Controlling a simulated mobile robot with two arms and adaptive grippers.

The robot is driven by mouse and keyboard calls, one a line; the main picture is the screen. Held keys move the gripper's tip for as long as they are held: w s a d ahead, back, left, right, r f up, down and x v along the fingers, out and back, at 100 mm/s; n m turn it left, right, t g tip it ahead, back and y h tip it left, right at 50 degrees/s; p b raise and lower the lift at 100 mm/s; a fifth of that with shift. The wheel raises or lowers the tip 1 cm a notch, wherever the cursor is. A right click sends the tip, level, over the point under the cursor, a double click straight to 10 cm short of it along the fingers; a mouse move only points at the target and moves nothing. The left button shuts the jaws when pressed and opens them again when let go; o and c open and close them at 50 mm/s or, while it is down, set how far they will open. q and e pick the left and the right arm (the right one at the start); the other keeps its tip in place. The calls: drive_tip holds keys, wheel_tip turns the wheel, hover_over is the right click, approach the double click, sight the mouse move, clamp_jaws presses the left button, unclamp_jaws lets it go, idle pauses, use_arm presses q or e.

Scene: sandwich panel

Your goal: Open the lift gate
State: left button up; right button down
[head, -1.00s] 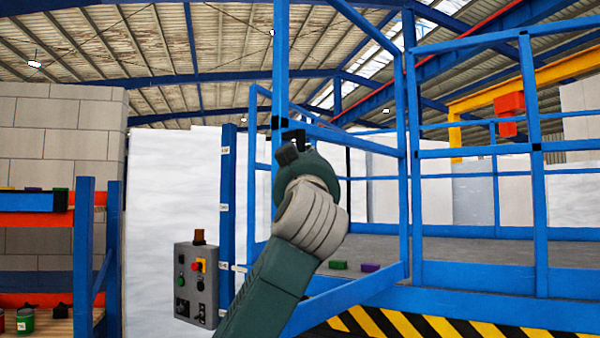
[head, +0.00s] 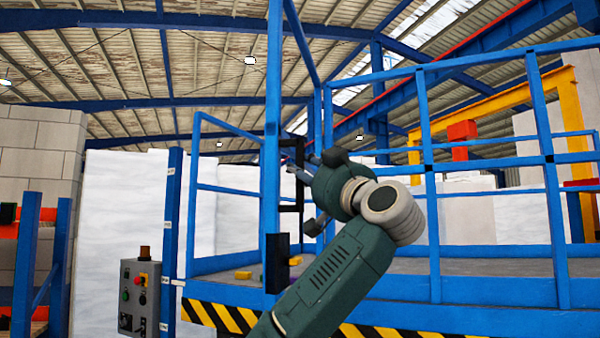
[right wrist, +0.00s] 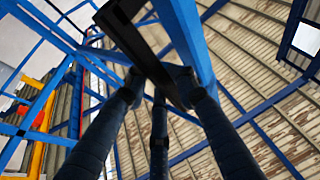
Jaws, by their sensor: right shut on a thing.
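The lift gate (head: 272,110) is a blue frame at the front of the platform. Its near upright stands tall in the middle of the head view, and its rails run back to a hinge side near the platform railing. A dark upright handle (head: 291,208) is fixed beside this upright. My right gripper (head: 300,176) is at the handle, partly hidden by its own wrist. In the right wrist view its dark fingers (right wrist: 160,84) close around the black handle bar (right wrist: 145,40), with the blue upright right beside it. My left gripper is out of view.
A grey control box (head: 138,300) stands at lower left beside a blue post (head: 172,230). A blue rack is at far left.

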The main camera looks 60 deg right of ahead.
drive_tip(key=shift+a+r, duration=0.1)
drive_tip(key=shift+r, duration=0.15)
drive_tip(key=c, duration=1.5)
unclamp_jaws()
drive_tip(key=shift+c, duration=0.2)
drive_tip(key=v, duration=1.2)
drive_tip(key=shift+s, duration=0.15)
drive_tip(key=shift+f, duration=0.15)
